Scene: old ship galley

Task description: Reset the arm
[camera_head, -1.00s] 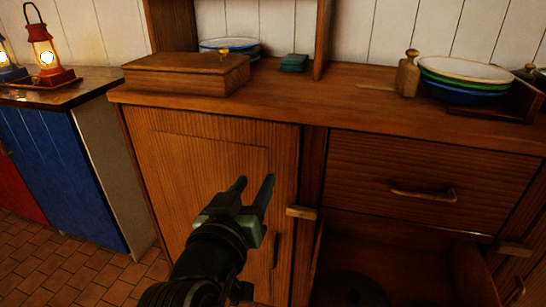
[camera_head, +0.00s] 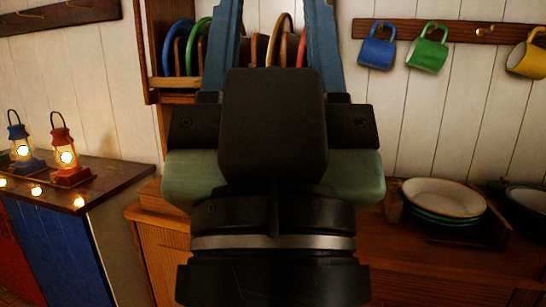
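My gripper (camera_head: 275,40) fills the middle of the head view, close to the camera and pointing up. Its two blue-grey fingers stand wide apart, with a plate rack seen between them and nothing held. The fingertips run out of the top of the picture. My arm and gripper hide the middle of the wooden cabinet (camera_head: 440,255) and much of its top.
Stacked bowls (camera_head: 443,198) stand on the cabinet top at right, beside a dark pan (camera_head: 528,198). Blue (camera_head: 377,47), green (camera_head: 428,48) and yellow (camera_head: 528,58) mugs hang above. A plate rack (camera_head: 152,60) is behind my gripper. Lit lanterns (camera_head: 66,155) stand at left.

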